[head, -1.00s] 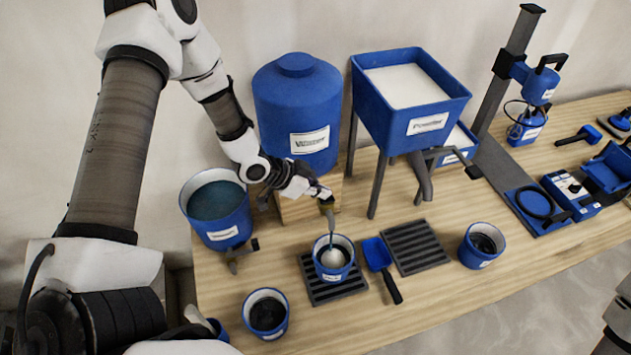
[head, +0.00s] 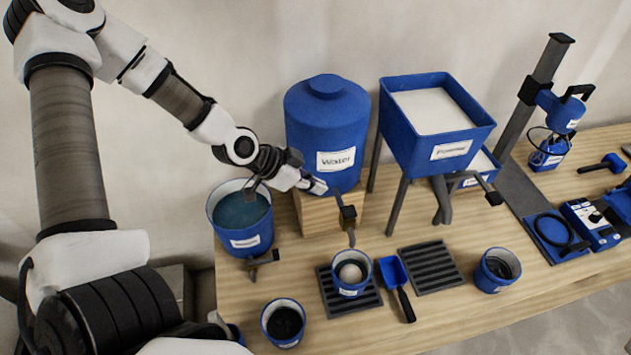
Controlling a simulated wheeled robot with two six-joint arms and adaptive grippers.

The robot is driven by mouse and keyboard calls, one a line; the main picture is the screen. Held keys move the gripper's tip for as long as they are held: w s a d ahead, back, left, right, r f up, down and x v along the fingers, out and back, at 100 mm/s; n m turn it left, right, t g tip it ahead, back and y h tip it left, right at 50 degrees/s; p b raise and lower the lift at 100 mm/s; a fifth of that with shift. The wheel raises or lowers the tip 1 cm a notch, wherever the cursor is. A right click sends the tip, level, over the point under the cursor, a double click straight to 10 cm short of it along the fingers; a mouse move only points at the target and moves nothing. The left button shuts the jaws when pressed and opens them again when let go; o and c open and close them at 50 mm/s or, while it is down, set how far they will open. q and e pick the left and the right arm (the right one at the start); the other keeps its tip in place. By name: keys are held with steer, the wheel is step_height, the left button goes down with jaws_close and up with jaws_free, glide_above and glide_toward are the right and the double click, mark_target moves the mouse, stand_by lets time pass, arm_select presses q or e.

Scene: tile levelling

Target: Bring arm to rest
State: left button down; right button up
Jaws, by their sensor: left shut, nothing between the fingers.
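My left arm comes in from the left, and its gripper (head: 318,187) is in front of the lower part of the blue water tank (head: 328,125). The gripper is shut and empty. It is to the left of the tank's tap (head: 347,215); whether it touches the tap I cannot tell. Below the tap, a blue bucket (head: 350,290) with pale, rounded contents stands on a black slotted grate (head: 332,308). My right gripper is not in view.
A bucket of water (head: 240,240) stands at the left. A bucket with dark contents (head: 283,325) is in front, another (head: 495,284) at right. A blue scoop (head: 393,272) lies between two grates. The powder hopper (head: 428,150) and a mixer stand (head: 540,85) rise behind.

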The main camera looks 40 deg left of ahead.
arm_select(q)
steer(key=shift+w, duration=0.1)
steer(key=s+d+f+n+g+y+b, duration=0.1)
steer(key=s+d+f+g+b, duration=0.1)
steer(key=s+f, duration=0.6)
steer(key=s+d+f+n+g+y+b, duration=0.1)
steer(key=s+d+f+g+y+b, duration=0.1)
steer(key=s+f, duration=0.6)
steer(key=s+d+f+n+g+y+b, duration=0.2)
steer(key=s+d+f+g+b, duration=0.1)
steer(key=s+f, duration=0.5)
step_height(320, 180, down, 4)
steer(key=shift+d+r+g+b, duration=0.2)
steer(key=shift+g+b, duration=0.15)
steer(key=shift+g, duration=0.35)
steer(key=n, duration=0.1)
steer(key=w+a+n+t, duration=0.1)
steer(key=n, duration=0.1)
steer(key=w+n+y, duration=0.1)
steer(key=n, duration=0.1)
steer(key=shift+w+a+r+t, duration=0.1)
steer(key=shift+a+r+t, duration=0.2)
steer(key=shift+a, duration=0.1)
